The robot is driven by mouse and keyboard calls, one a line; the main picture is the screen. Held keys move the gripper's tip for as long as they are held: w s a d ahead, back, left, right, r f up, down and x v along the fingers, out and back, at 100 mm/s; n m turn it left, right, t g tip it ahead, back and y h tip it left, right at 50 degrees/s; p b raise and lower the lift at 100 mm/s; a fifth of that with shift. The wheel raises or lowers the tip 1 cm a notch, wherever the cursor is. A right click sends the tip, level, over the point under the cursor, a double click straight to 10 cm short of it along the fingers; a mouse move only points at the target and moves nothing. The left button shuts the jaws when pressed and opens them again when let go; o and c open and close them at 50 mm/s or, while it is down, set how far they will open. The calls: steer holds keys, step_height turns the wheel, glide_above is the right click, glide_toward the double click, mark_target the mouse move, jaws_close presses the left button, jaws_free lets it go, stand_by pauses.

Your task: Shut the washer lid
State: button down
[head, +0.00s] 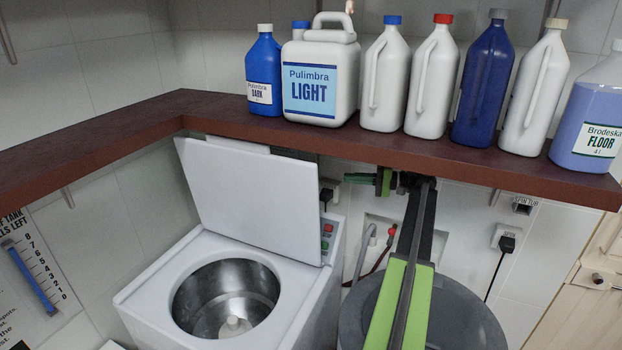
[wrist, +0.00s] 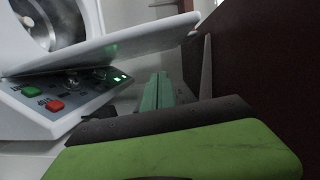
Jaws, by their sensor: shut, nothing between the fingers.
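The white washer (head: 135,303) stands below the corner shelf with its steel drum (head: 226,300) uncovered. Its white lid (head: 248,195) is raised and tilted back toward the wall. In the wrist view the lid (wrist: 125,42) crosses the upper middle, above the control panel (wrist: 45,98) with red and green buttons. My gripper (head: 350,178) is to the right of the lid, under the shelf, pointing left. Its green fingers also show in the wrist view (wrist: 158,90), shut and empty. A gap shows between fingers and lid in the head view.
A brown shelf (head: 400,148) runs just above my gripper and carries several bottles and a jug (head: 318,85). A grey round tub (head: 465,310) stands right of the washer, below my arm. Hoses (head: 372,255) and plugs (head: 506,243) are on the wall.

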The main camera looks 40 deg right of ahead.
mark_target(318, 183)
steer(key=w+a, duration=0.6)
steer(key=a, duration=0.3)
steer(key=shift+w+a+f+b, duration=0.2)
steer(key=shift+a+f+b, duration=0.1)
steer(key=shift+a+b, duration=0.05)
steer(key=shift+a, duration=0.1)
